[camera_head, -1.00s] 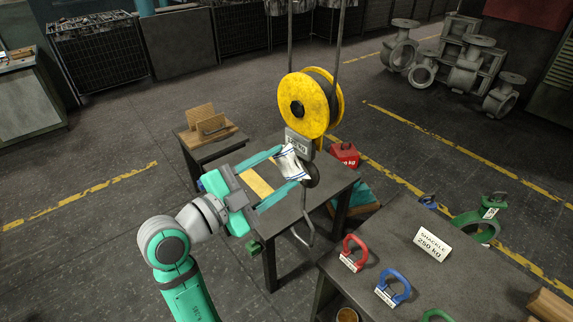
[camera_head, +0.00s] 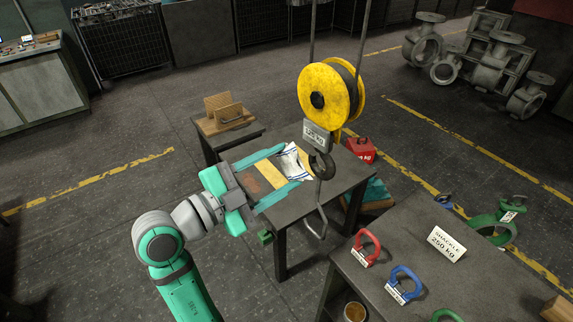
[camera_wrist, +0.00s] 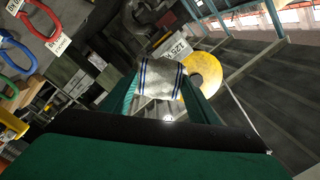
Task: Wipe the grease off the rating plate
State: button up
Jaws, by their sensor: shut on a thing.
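The rating plate (camera_head: 316,136) is a small grey plate with dark lettering on the hook block, under the yellow sheave. In the wrist view the plate (camera_wrist: 176,52) shows upside down just beyond the cloth. Any grease on it is too small to make out. My gripper (camera_head: 292,166) is shut on a white cloth with blue stripes (camera_head: 291,160), pinched between its long teal fingers. The cloth also shows in the wrist view (camera_wrist: 160,80). In the head view it is below and left of the plate, with a small gap between them in the picture.
The yellow sheave (camera_head: 328,94) hangs on cables, with a hook (camera_head: 321,220) below it. A dark table (camera_head: 290,212) is beneath my gripper. A bench (camera_head: 440,268) with red and blue shackles is at the lower right. A small stand (camera_head: 228,136) holds a wooden rack behind.

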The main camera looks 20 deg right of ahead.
dwell(0.6)
jog(key=x, duration=0.7)
jog(key=shift+x, duration=1)
dwell(1.1)
jog(key=shift+w+a, duration=0.1)
jog(key=shift+w, duration=0.05)
jog(key=shift+w+a, duration=0.45)
jog(key=shift+w, duration=0.35)
jog(key=shift+w+a, duration=0.4)
jog(key=shift+w, duration=0.45)
jog(key=shift+w+a, duration=0.3)
jog(key=shift+w, duration=0.55)
jog(key=shift+w+a, duration=0.3)
jog(key=shift+w, duration=0.55)
jog(key=shift+s+d+f, duration=0.1)
jog(key=shift+s+d, duration=0.45)
jog(key=shift+s, duration=0.6)
jog(key=shift+s+d+r, duration=0.1)
jog(key=shift+s+d, duration=0.4)
jog(key=shift+s, duration=0.7)
jog(key=shift+s+d+f, duration=0.1)
jog(key=shift+s+d, duration=0.45)
jog(key=shift+s, duration=0.6)
